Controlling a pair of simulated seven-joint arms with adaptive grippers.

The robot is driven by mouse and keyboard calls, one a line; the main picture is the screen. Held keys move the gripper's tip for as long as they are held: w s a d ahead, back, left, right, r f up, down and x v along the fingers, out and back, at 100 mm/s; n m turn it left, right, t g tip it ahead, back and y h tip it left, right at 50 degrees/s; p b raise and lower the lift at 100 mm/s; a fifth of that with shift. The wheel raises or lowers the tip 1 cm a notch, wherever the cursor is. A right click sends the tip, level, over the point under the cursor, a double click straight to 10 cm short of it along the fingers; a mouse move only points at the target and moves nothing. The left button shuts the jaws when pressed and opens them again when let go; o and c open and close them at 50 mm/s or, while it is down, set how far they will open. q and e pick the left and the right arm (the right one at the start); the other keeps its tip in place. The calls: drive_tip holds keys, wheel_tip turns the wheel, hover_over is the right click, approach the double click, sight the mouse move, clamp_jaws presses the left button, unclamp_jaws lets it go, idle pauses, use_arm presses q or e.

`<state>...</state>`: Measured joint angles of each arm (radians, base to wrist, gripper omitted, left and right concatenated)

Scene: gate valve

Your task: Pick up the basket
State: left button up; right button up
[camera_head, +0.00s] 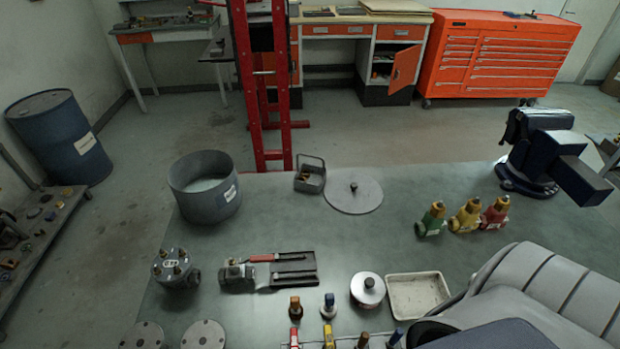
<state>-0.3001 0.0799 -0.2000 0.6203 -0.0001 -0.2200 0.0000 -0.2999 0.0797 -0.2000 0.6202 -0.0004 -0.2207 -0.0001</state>
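A small grey metal basket (310,178) stands on the far edge of the grey-green table. Its handle is raised above its back side, and small brown items show inside. It sits between a large grey round tub (205,187) and a flat grey disc lid (353,191) with a knob, close to the lid. Neither of my grippers is in view, so nothing is seen touching the basket.
A dark blue vise (540,150) stands at the table's right. Green, yellow and red valves (465,216) stand mid-right. A ball valve with red handle (262,270), a white tray (417,294) and several small parts lie nearer. The table's middle is clear. A grey ribbed shape covers the lower right.

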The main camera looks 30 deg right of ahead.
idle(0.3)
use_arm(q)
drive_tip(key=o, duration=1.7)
